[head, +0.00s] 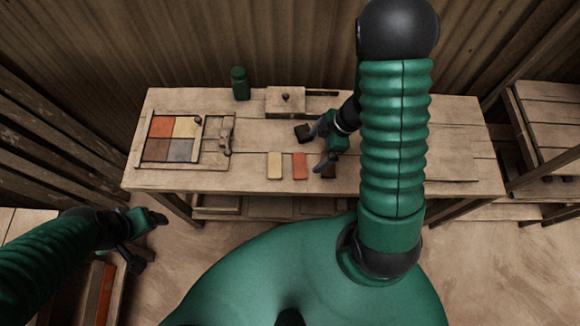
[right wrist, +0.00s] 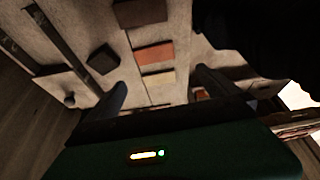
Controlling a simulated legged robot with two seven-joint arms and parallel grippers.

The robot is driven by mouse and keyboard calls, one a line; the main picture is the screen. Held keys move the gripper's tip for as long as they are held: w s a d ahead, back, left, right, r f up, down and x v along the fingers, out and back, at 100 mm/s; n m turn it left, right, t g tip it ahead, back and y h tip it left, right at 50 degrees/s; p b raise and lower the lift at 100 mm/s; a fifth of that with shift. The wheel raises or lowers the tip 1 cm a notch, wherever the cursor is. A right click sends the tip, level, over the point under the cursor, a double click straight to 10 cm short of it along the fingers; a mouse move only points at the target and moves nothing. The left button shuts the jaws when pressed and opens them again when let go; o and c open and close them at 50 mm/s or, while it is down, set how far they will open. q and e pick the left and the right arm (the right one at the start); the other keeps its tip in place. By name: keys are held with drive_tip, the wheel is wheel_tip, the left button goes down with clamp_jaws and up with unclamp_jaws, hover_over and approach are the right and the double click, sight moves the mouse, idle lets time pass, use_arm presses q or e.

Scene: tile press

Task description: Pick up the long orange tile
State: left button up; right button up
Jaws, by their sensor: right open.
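The long orange tile (head: 300,166) lies flat on the table near its front edge, between a long yellow tile (head: 274,165) and a long brown tile (head: 328,172) partly hidden by my right gripper. The orange tile also shows in the right wrist view (right wrist: 154,54). My right gripper (head: 319,148) is open and empty, above the table just behind and right of the orange tile. In the right wrist view its two fingers (right wrist: 163,90) are spread apart, with the tiles beyond them. My left gripper (head: 150,242) is open and empty, away from the table at the lower left.
A dark block (head: 303,132) stands behind the tiles. A framed press (head: 183,115) with several coloured square tiles is at the table's left. A lidded box (head: 285,101) and a green canister (head: 240,84) are at the back. A crate holding an orange piece (head: 105,290) is at lower left.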

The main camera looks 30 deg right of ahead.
drive_tip(key=b, duration=0.2)
approach(299, 166)
drive_tip(key=f, duration=0.3)
drive_tip(key=shift+w+d, duration=0.1)
drive_tip(key=shift+d, duration=0.2)
drive_tip(key=shift+w+a+f, duration=0.15)
drive_tip(key=shift+f, duration=0.2)
drive_tip(key=a+f+b, duration=0.1)
drive_tip(key=a+f, duration=0.1)
drive_tip(key=f, duration=0.1)
drive_tip(key=shift+w+a+f+b, duration=0.2)
drive_tip(key=shift+w+a+b, duration=0.15)
drive_tip(key=shift+a+f, duration=0.2)
drive_tip(key=shift+w+d, duration=0.15)
drive_tip(key=shift+d, duration=0.45)
drive_tip(key=c, duration=0.7)
drive_tip(key=shift+a, duration=0.15)
drive_tip(key=c, duration=0.4)
use_arm(q)
drive_tip(key=f, duration=0.2)
drive_tip(key=d+f, duration=0.1)
drive_tip(key=f, duration=0.1)
drive_tip(key=shift+w+d+f, duration=0.1)
drive_tip(key=shift+d, duration=0.05)
use_arm(e)
drive_tip(key=shift+a, duration=0.25)
drive_tip(key=shift+c, duration=0.9)
drive_tip(key=shift+r, duration=0.1)
